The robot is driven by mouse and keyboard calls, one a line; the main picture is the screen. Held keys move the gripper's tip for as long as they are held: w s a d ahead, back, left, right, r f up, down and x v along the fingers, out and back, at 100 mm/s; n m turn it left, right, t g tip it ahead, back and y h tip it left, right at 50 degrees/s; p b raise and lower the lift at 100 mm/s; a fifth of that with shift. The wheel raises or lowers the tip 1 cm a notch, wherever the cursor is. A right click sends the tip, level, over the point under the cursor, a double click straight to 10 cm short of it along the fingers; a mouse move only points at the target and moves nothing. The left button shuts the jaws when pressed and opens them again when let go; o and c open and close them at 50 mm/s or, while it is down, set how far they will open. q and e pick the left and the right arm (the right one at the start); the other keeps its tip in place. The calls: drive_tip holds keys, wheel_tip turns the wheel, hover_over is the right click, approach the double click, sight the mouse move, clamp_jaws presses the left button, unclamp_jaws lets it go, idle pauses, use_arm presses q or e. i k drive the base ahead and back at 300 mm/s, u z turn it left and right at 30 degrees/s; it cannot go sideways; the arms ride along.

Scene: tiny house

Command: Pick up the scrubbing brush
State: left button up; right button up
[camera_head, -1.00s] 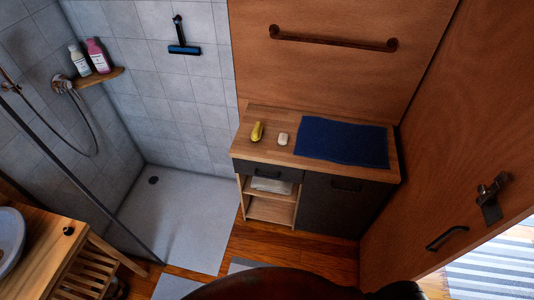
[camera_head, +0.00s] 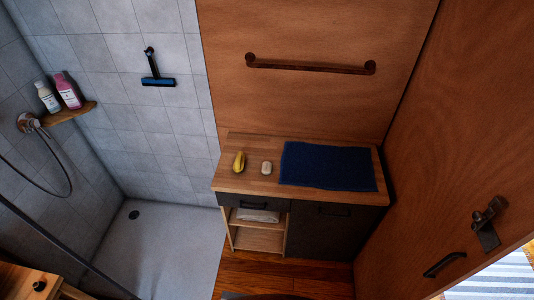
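A small yellow object (camera_head: 239,162), which looks like the scrubbing brush, lies on the left part of the wooden cabinet top (camera_head: 228,182). A small pale bar, like soap (camera_head: 266,168), lies just right of it. Neither of my grippers shows in the head view, and nothing touches the yellow object.
A dark blue towel (camera_head: 328,166) covers the right of the cabinet top. A shower with a squeegee (camera_head: 158,82) and a bottle shelf (camera_head: 70,113) is at left. A door (camera_head: 470,140) stands at right. Wooden floor (camera_head: 270,270) shows in front of the cabinet.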

sight(238, 166)
drive_tip(key=z, duration=0.1)
drive_tip(key=i, duration=1)
drive_tip(key=u, duration=0.3)
